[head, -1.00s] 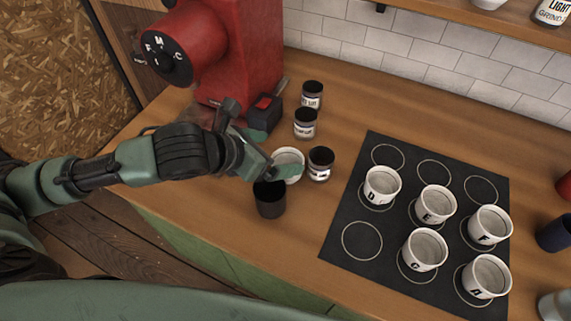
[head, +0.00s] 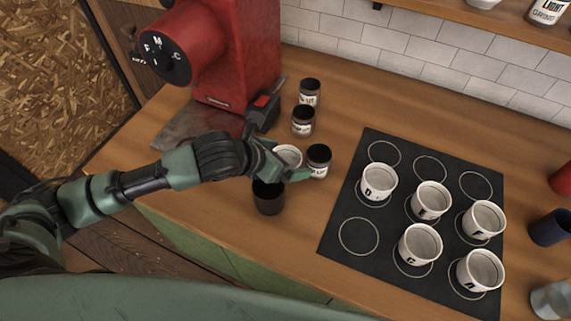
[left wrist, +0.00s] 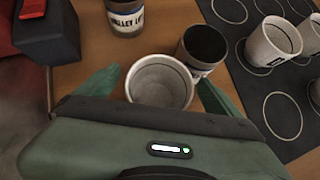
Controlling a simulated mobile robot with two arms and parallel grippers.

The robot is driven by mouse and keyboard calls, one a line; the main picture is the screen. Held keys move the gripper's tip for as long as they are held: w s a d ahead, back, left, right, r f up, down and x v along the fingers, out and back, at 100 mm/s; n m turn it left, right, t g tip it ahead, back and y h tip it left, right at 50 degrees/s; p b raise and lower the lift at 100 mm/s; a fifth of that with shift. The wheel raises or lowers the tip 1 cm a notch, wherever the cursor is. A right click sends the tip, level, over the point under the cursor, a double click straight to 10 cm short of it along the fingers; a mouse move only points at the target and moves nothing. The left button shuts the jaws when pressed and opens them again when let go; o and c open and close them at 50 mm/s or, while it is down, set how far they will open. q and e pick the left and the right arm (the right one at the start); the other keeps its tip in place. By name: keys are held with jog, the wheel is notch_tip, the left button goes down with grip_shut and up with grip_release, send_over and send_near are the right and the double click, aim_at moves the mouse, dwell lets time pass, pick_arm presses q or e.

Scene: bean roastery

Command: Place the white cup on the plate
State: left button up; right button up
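A white cup (head: 288,154) stands on the wooden counter between several dark containers, partly hidden by my left gripper. It also shows in the left wrist view (left wrist: 160,82). My left gripper (head: 282,159) is open, with its green fingers on either side of the cup; in the left wrist view a gap shows at the left finger, while the right finger is close to the cup's side. No clear plate shows; a black mat (head: 345,210) with printed circles lies to the right, bearing several lettered white cups. My right gripper is not in view.
A black cup (head: 268,198) stands just in front of the gripper. A dark labelled jar (head: 319,160) is close to the cup's right, with two more jars (head: 303,121) behind. A red grinder (head: 235,50) stands at the back left. Some mat circles (head: 358,236) are empty.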

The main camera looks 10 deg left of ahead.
pick_arm(q)
jog(key=c, duration=1.7)
notch_tip(320, 180, up, 20)
jog(key=w+a+r+n+t+y, duration=0.1)
jog(key=a+r+n+y, duration=0.3)
jog(key=a, duration=0.4)
jog(key=w+n+y, duration=0.1)
jog(key=n, duration=0.1)
jog(key=shift+w+a+n, duration=0.15)
jog(key=shift+a+n, duration=0.05)
jog(key=shift+n, duration=0.1)
